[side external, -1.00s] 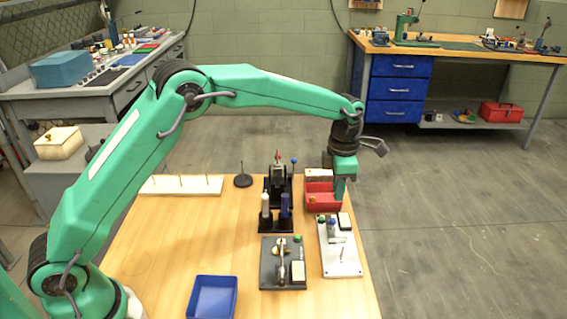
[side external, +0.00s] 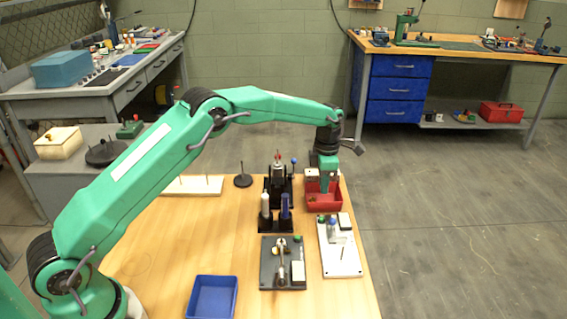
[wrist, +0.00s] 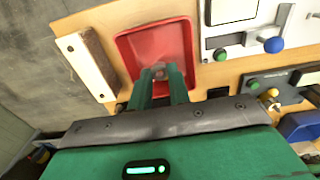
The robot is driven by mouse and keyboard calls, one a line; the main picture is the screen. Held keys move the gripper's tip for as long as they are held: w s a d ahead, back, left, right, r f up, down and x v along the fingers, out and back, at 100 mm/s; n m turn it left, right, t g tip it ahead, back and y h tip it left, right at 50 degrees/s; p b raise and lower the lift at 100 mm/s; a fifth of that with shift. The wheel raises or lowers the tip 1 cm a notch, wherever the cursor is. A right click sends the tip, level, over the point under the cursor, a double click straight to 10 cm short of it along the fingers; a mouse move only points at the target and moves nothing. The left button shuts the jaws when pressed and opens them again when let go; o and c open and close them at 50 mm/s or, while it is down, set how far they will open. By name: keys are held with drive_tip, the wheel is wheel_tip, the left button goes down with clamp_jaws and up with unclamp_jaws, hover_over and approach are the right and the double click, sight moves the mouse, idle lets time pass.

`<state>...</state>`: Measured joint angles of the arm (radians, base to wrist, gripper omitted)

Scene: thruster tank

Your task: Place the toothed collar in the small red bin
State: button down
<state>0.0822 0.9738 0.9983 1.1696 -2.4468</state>
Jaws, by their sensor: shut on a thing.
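The small red bin (side external: 335,204) stands at the far right of the wooden table, and it also fills the upper middle of the wrist view (wrist: 130,50). My gripper (side external: 324,190) points down over the bin, its fingertips against the bin's red interior in both views. In the wrist view the two green fingers (wrist: 159,78) are close together, with a small greyish piece (wrist: 158,71) between their tips. I take this piece for the toothed collar; its teeth are too small to make out and the fingers hide most of it. I cannot tell its height above the bin floor.
A white fixture plate (side external: 345,262) lies in front of the bin, and a dark fixture plate (side external: 270,278) beside it. A black stand with bottles (side external: 275,222) is left of the bin. A blue tray (side external: 212,297) sits at the front.

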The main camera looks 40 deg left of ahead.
drive_tip(key=shift+f, duration=2)
drive_tip(key=shift+f, duration=0.15)
drive_tip(key=c, duration=1.3)
unclamp_jaws()
wheel_tip(320, 180, up, 12)
drive_tip(key=shift+r, duration=0.2)
drive_tip(key=shift+r, duration=0.1)
